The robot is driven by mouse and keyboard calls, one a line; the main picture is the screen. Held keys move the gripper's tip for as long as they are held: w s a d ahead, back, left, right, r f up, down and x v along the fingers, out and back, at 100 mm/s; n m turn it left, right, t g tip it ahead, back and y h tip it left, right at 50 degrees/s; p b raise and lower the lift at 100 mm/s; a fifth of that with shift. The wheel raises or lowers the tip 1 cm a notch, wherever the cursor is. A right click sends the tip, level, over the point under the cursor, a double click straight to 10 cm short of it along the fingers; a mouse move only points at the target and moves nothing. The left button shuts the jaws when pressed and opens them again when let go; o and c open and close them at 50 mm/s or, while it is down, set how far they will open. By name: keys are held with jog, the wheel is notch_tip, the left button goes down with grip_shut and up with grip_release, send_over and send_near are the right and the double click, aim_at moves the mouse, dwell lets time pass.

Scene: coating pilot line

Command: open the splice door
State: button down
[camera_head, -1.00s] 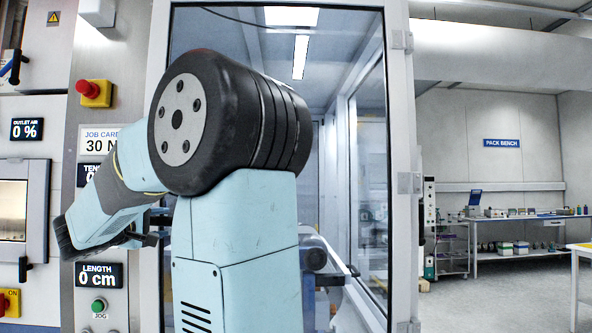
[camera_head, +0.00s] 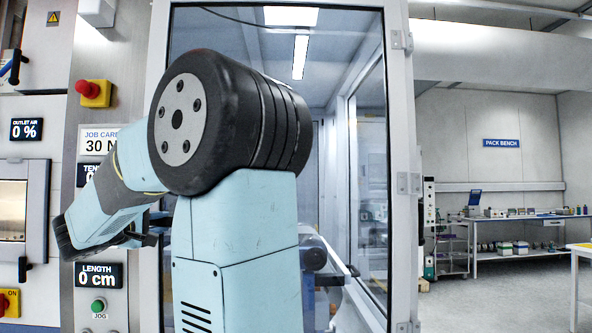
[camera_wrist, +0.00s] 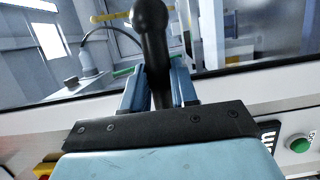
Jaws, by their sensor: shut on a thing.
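The splice door (camera_head: 401,120) is a tall glazed door in a pale frame, with hinges along its right side in the head view. It looks closed. A black bar handle (camera_wrist: 151,22) with a rounded end stands up in the middle of the wrist view. My gripper (camera_wrist: 160,78) is shut on this handle, one blue finger on each side of it. In the head view my arm covers the lower left part of the door, and the handle and my fingertips cannot be made out clearly there.
Left of the door is a control panel with a red stop button (camera_head: 95,92), a length display (camera_head: 98,275) and a green jog button (camera_head: 98,305). The green button also shows in the wrist view (camera_wrist: 299,145). Open floor (camera_head: 500,295) and a pack bench (camera_head: 520,220) lie to the right.

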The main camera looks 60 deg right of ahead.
jog(key=shift+f, duration=0.15)
jog(key=s+a+n+t+y, duration=0.1)
jog(key=s+a, duration=0.4)
jog(key=shift+s+t, duration=0.3)
dwell(0.5)
jog(key=shift+a+f, duration=0.1)
jog(key=shift+a, duration=0.05)
jog(key=s+a+n+t, duration=0.1)
jog(key=s+a, duration=0.3)
jog(key=s, duration=0.2)
jog(key=shift+a+t+y, duration=0.25)
jog(key=shift+t+y, duration=0.05)
jog(key=shift+y, duration=0.1)
dwell(0.4)
jog(key=s+a+n+t+y, duration=0.1)
jog(key=s+a, duration=0.3)
jog(key=s, duration=0.2)
jog(key=shift+s+n+t, duration=0.25)
jog(key=shift+n+t, duration=0.15)
dwell(0.4)
